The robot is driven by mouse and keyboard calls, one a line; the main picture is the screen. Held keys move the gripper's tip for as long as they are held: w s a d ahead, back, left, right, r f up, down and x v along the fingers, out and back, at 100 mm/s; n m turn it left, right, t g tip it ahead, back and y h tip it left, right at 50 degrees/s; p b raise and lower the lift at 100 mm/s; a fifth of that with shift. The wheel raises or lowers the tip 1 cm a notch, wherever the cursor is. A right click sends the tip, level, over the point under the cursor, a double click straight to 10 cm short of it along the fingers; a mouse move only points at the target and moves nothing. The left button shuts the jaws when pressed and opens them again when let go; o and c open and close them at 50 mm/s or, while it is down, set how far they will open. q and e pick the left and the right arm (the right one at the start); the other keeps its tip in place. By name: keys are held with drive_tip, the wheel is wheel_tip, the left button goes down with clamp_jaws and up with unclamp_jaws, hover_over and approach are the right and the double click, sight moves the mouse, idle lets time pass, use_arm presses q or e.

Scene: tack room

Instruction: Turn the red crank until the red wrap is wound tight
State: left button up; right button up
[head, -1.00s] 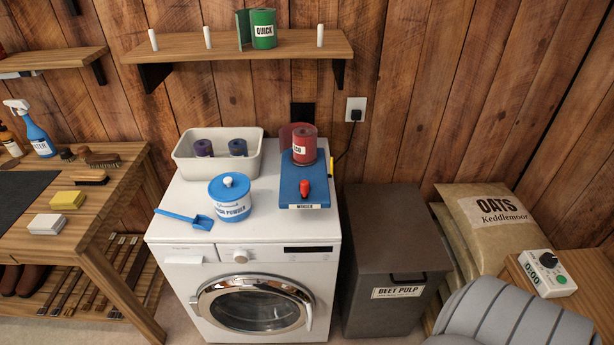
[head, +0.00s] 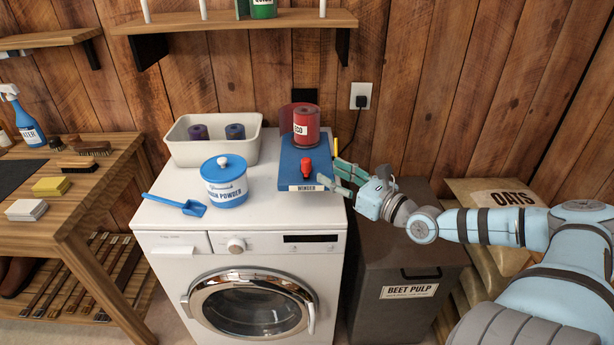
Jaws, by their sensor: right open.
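The red wrap (head: 306,124), labelled ECO, stands upright on the back of the blue winder (head: 301,156) on top of the washing machine. A darker red flap shows at its left side. The red crank (head: 306,168) stands up near the winder's front, above the WINDER label. My right gripper (head: 340,179) comes in from the right. Its fingers are open and empty, just right of the winder, apart from the crank as far as I can tell. My left gripper is not in view.
A white bin (head: 212,155) with two dark rolls, a blue-lidded powder tub (head: 225,186) and a blue scoop (head: 180,205) share the washer top (head: 262,214). A shelf (head: 235,22) hangs above. A dark BEET PULP bin (head: 400,262) stands to the right, under my arm.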

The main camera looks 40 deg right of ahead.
sight(310, 162)
drive_tip(key=w, duration=0.2)
drive_tip(key=w+p, duration=0.1)
drive_tip(key=w, duration=0.2)
drive_tip(key=w+a+p, duration=0.1)
drive_tip(key=w, duration=0.2)
drive_tip(key=shift+a, duration=0.1)
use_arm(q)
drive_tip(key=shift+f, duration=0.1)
use_arm(e)
drive_tip(key=shift+w+a+f, duration=0.1)
drive_tip(key=shift+w+a, duration=0.05)
drive_tip(key=shift+w, duration=0.5)
